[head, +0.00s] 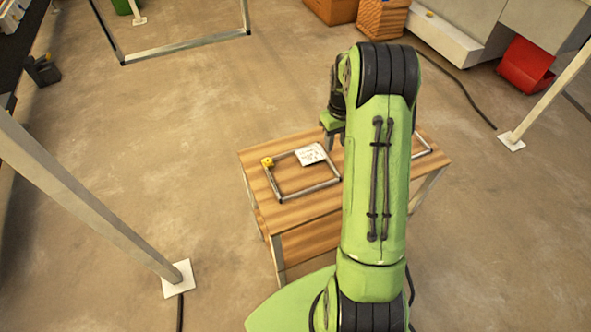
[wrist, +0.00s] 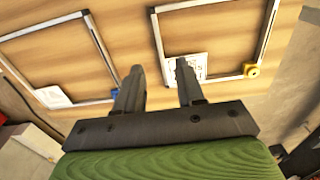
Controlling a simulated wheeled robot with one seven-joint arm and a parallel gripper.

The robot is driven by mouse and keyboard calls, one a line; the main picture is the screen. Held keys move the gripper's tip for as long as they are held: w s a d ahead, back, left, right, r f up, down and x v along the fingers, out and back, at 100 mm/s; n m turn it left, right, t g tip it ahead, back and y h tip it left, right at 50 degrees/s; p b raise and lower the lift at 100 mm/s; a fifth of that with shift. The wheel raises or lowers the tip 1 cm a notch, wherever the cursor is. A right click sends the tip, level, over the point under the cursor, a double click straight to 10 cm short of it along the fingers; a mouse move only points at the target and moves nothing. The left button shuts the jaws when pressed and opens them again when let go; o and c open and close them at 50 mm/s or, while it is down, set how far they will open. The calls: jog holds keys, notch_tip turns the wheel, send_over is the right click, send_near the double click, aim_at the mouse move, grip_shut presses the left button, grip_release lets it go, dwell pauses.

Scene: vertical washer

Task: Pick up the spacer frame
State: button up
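A grey rectangular spacer frame (head: 337,181) with a yellow piece (head: 267,162) on one corner lies flat on the wooden table, left of my arm. A white printed card (head: 311,154) lies at its far side. In the wrist view this frame (wrist: 160,40) is at the upper right. A second frame (head: 424,152) lies on the right of the table, mostly hidden by my arm. In the wrist view it is at the upper left (wrist: 100,45), with a blue piece (wrist: 115,91) near one corner. My gripper (wrist: 158,70) is open and empty above the table, between the two frames.
The small wooden table (head: 300,213) has bare room around the left frame. A pale post (head: 90,200) slants at the left and another (head: 550,92) stands at the right. A large metal frame (head: 185,46) and orange boxes (head: 382,18) are at the back.

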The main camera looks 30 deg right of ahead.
aim_at(333, 166)
notch_tip(333, 166, down, 11)
jog(key=b, duration=0.2)
jog(key=shift+d+r+b, duration=0.15)
jog(key=shift+b, duration=0.2)
jog(key=shift+r, duration=0.15)
jog(key=shift+c, duration=0.3)
grip_shut()
